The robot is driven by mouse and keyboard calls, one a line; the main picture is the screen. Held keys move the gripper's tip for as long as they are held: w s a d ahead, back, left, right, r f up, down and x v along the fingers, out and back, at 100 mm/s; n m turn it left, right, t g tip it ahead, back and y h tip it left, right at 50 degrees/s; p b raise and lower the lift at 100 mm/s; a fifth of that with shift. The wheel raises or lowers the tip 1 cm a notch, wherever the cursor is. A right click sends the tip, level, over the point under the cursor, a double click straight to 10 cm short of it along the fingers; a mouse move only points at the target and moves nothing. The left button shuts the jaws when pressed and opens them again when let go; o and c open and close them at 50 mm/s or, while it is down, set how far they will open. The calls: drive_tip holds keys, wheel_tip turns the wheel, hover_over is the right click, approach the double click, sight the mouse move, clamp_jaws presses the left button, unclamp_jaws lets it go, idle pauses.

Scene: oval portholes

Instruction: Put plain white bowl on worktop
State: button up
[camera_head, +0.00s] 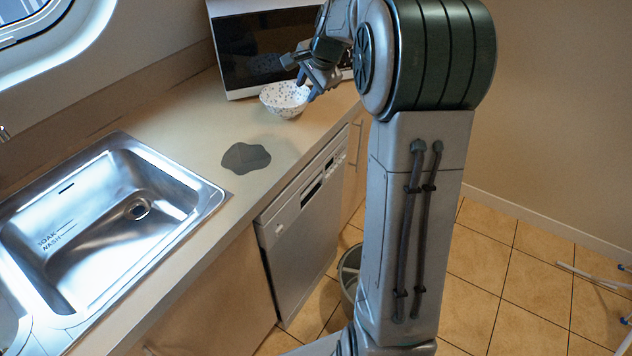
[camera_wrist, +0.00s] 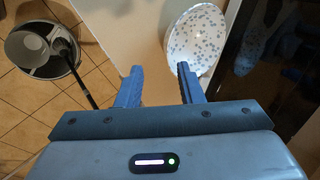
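A white bowl with blue-grey speckles (camera_head: 285,98) stands upright on the worktop (camera_head: 190,115), in front of the microwave. It also shows in the wrist view (camera_wrist: 197,40). I make out no bowl that is clearly plain white. My gripper (camera_head: 308,84) is at the speckled bowl's right side. In the wrist view my gripper (camera_wrist: 160,68) has its fingers apart with nothing clamped between them. The right finger overlaps the bowl's rim in the picture; the left finger is outside it. I cannot tell whether either touches the bowl.
A microwave (camera_head: 262,50) stands behind the bowl. A dark grey flat patch (camera_head: 245,158) lies on the worktop, near the steel sink (camera_head: 110,215). A dishwasher (camera_head: 305,225) is below. A bin (camera_head: 349,275) stands on the floor. A pale rounded shape (camera_head: 8,328) is cut off at lower left.

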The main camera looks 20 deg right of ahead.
drive_tip(key=s+a+n+g, duration=0.1)
drive_tip(key=s+a+n, duration=0.25)
drive_tip(key=s, duration=0.45)
drive_tip(key=s+a+n, duration=0.3)
drive_tip(key=s+a, duration=0.2)
drive_tip(key=s, duration=0.2)
drive_tip(key=s+a+f+n+g, duration=0.1)
drive_tip(key=s+n, duration=0.3)
drive_tip(key=s, duration=0.5)
drive_tip(key=s+a+f+n+g+h, duration=0.1)
drive_tip(key=s+f+n, duration=0.2)
drive_tip(key=s, duration=0.6)
drive_tip(key=shift+s+a+f+n, duration=0.15)
drive_tip(key=shift+s+f+n, duration=0.15)
drive_tip(key=shift+f, duration=0.3)
drive_tip(key=shift+a, duration=0.15)
